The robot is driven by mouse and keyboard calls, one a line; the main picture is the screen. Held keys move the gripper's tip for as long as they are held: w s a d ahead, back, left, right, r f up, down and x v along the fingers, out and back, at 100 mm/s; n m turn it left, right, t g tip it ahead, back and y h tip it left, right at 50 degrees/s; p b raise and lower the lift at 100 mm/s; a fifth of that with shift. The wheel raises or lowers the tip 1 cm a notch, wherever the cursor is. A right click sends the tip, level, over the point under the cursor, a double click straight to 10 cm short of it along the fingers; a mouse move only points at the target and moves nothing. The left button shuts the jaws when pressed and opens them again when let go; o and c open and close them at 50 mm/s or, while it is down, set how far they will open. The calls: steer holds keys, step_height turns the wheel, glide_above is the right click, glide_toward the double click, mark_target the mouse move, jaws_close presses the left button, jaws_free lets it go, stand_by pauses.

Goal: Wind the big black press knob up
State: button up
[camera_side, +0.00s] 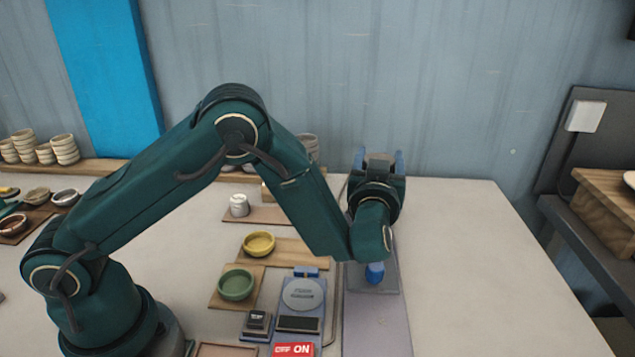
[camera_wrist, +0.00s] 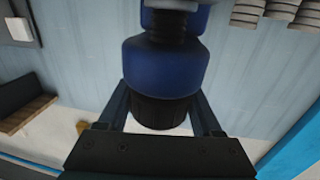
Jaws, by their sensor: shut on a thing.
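The black press knob (camera_wrist: 160,112) shows low in the middle of the wrist view, against the blue press body (camera_wrist: 160,65). My gripper (camera_wrist: 161,100) has one finger on each side of the knob and is shut on it. The far ends of the fingers are partly hidden by the blue body. In the side view my wrist covers the knob and the fingertips. A blue lower part of the press (camera_side: 375,272) shows just below my wrist, over a grey plate (camera_side: 385,287). How far the knob is turned cannot be told.
Stacked cups (camera_side: 64,149) stand at the back left. The table right of the press is clear.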

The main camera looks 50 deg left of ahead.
steer(key=o, duration=1.4)
steer(key=shift+c, duration=0.2)
steer(key=shift+d, duration=0.1)
steer(key=shift+v, duration=2.55)
steer(key=shift+r, duration=0.1)
